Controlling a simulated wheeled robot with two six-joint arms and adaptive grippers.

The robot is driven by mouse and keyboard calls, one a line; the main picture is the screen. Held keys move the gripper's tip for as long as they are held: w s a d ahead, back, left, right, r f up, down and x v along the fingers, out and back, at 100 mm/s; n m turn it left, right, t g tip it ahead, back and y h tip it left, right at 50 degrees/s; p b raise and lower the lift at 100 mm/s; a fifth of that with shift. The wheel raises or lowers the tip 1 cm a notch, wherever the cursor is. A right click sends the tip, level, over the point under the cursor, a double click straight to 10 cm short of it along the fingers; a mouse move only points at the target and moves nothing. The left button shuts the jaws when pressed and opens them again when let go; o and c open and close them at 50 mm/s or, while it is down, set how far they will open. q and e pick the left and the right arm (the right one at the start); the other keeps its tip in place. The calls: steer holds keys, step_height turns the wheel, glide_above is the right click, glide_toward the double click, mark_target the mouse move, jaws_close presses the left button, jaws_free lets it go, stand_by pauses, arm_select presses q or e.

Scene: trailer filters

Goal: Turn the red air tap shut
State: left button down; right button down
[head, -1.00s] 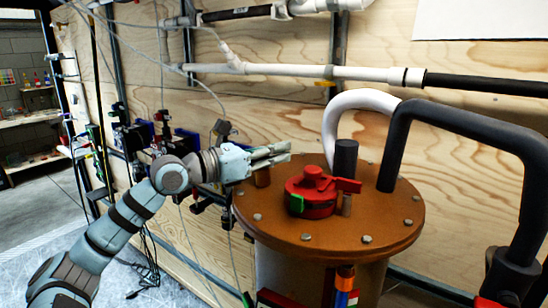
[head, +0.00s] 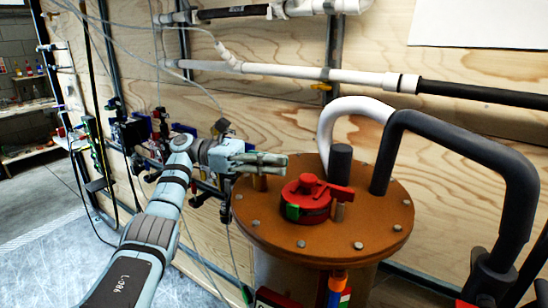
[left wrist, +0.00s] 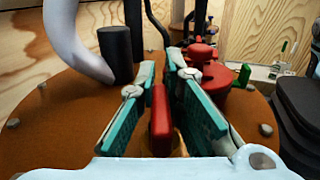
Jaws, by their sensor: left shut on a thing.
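My left gripper (head: 275,160) is over the left back part of the round orange-brown lid (head: 245,213), its fingers pointing right. In the left wrist view its two green-padded fingers (left wrist: 160,105) are shut on a red tap handle (left wrist: 160,122), which stands upright between them. A bit of brass shows below this handle. In the head view the gripper hides the handle, and only a brass stem (head: 260,183) shows beneath the fingers. My right gripper is not in view.
A round red cap with a lever (head: 308,200) and a green tab sits right of my fingers. A dark cylinder (head: 340,165), a white bent pipe (head: 327,125) and a thick black pipe (head: 460,135) rise behind. A plywood wall (head: 270,110) stands close at the back.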

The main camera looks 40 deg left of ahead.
arm_select(q)
steer(key=shift+s+d+f+m+g, duration=0.15)
steer(key=shift+m+g, duration=0.35)
steer(key=shift+g, duration=0.3)
steer(key=c, duration=1.7)
jaws_free()
